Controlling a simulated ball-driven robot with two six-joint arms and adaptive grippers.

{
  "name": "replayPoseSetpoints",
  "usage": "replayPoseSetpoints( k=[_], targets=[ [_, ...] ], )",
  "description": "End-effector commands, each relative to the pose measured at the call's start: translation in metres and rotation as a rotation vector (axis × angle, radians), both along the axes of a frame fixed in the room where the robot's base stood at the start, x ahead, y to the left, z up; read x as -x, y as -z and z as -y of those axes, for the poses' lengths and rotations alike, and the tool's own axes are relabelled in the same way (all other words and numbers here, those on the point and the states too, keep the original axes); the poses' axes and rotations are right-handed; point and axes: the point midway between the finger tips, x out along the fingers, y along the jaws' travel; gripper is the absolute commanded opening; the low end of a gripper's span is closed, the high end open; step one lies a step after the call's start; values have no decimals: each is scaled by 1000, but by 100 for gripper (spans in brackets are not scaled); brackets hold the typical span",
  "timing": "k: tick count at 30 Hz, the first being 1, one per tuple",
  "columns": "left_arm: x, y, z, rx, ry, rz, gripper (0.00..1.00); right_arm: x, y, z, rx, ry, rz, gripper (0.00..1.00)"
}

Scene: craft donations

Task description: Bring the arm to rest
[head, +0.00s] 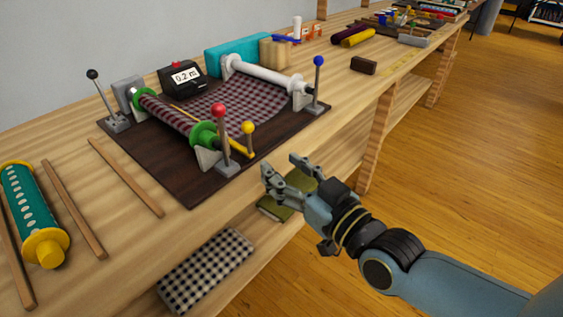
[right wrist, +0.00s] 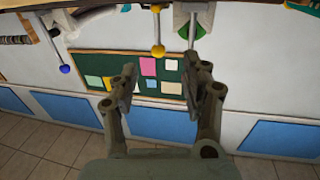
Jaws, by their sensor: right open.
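My right gripper (head: 281,173) is open and empty, held in the air off the front edge of the wooden bench (head: 75,145). In the right wrist view its two fingers (right wrist: 158,88) stand apart with nothing between them. The dark board (head: 165,165) with the fabric-winding device lies on the bench just beyond the gripper. The red-knobbed lever (head: 219,112) and yellow-knobbed lever (head: 248,128) stand closest to it, apart from the fingers. My left gripper is in neither view.
Checked fabric (head: 255,103) spans the rollers. A blue-knobbed lever (head: 319,62) stands at the board's right corner. A green roll (head: 33,208) and wooden sticks (head: 75,205) lie at left. A folded checked cloth (head: 207,270) rests on the lower shelf. Open floor (head: 470,170) lies right.

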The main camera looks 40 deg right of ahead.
Motion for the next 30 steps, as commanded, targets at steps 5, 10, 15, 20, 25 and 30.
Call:
replayPoseSetpoints(
  k=[5, 10, 15, 20, 25, 30],
  targets=[
    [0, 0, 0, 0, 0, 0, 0, 0, 0, 0, 0, 0, 0, 47],
    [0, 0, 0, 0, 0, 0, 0, 0, 0, 0, 0, 0, -1, 47],
    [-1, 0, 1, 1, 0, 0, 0, -13, 14, 2, 5, 4, -14, 47],
    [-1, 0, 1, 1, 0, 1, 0, 0, 118, 7, 39, -4, -244, 47],
    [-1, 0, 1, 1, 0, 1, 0, 59, 249, 12, 59, -21, -588, 47],
    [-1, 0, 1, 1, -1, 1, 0, 158, 353, 18, 65, -30, -949, 47]
  ],
)
